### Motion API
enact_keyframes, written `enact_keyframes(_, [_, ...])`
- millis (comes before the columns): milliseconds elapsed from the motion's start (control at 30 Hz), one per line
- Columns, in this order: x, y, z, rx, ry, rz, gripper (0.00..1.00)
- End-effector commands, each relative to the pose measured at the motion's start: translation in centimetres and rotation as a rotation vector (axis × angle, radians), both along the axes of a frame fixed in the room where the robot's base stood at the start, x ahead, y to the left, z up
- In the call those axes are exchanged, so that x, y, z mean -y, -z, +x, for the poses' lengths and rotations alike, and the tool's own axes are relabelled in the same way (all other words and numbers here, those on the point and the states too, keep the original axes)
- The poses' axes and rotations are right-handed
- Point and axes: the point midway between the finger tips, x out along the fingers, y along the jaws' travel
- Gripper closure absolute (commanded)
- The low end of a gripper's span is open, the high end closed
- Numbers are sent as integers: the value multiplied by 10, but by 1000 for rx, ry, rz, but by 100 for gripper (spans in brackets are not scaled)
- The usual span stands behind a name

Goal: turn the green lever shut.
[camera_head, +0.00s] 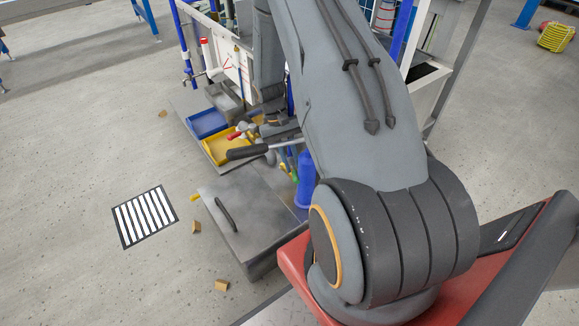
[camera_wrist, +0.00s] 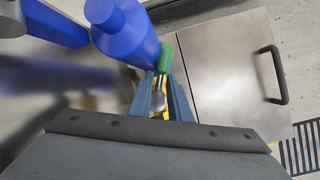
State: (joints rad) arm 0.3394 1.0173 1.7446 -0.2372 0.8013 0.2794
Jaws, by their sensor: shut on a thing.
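The green lever (camera_wrist: 166,57) shows in the wrist view, its green grip beyond my fingertips and a silver part below it. My gripper (camera_wrist: 165,88) has its two blue-grey fingers on either side of the lever's silver part, shut on it. A rounded silver end sits between the fingers. A blue rounded body (camera_wrist: 127,35) stands close to the left of the lever. In the head view my arm covers most of this spot. The blue body (camera_head: 306,180) shows there beside my arm, and the lever cannot be made out clearly.
A grey metal lid with a black handle (camera_wrist: 222,75) lies right of the lever; it shows in the head view (camera_head: 255,210). A blue tray (camera_head: 207,124) and a yellow tray (camera_head: 220,147) stand behind it. A striped floor panel (camera_head: 145,216) and small brown blocks (camera_head: 221,285) lie on open floor.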

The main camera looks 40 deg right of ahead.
Motion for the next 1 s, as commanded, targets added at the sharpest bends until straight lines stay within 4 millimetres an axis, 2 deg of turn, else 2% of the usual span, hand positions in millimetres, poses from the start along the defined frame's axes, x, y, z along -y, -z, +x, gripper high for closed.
enact_keyframes(167, [0, -1, 3, 8, 5, 2, 100])
enact_keyframes(200, [1, -1, 3, 9, 5, 3, 76])
enact_keyframes(267, [2, -1, 2, 8, 7, 3, 66])
enact_keyframes(300, [2, -1, 1, 7, 9, 2, 64])
enact_keyframes(667, [4, -6, 3, 6, 10, 2, 64])
enact_keyframes(1000, [1, -54, 25, 8, 8, 2, 64])
